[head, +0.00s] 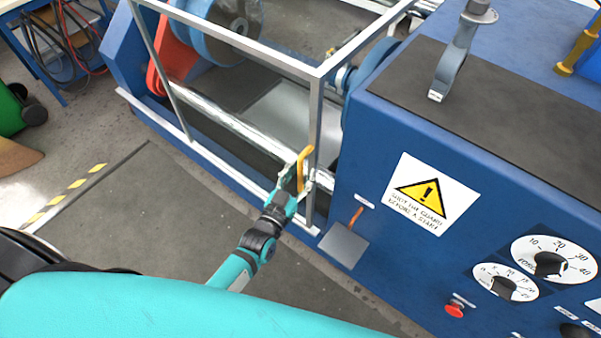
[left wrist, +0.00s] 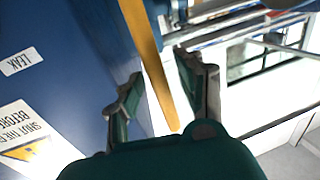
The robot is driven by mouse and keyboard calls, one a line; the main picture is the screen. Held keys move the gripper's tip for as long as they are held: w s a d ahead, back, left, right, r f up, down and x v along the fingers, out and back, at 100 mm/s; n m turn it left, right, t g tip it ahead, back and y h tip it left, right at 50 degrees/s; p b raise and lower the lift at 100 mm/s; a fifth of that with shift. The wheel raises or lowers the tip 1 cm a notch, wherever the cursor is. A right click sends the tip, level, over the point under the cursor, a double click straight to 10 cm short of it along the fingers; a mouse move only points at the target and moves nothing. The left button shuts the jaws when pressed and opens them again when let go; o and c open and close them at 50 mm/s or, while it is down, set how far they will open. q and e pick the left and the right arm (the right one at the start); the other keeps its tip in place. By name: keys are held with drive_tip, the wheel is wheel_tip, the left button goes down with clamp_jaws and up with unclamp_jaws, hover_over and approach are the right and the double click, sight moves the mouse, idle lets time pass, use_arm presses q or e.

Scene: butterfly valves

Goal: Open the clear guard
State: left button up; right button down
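The clear guard is a box of grey metal bars with see-through panels (head: 316,110), standing over the machine's bed in the head view. A yellow handle (head: 304,166) is fixed upright near its front right corner post. My left gripper (head: 299,178) is at this handle. The fingers look open, with a clear gap on the left side of the handle. My right gripper is not in view.
The blue machine housing (head: 390,140) stands just right of the guard, with a yellow warning sign (head: 428,195), dials and a red button (head: 455,310). A grey lever (head: 461,45) rises from its top. Dark floor mat (head: 140,240) lies clear in front.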

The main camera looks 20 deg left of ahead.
use_arm(q)
drive_tip(key=shift+c, duration=0.2)
clamp_jaws()
drive_tip(key=shift+w+f, duration=0.1)
drive_tip(key=shift+f, duration=0.05)
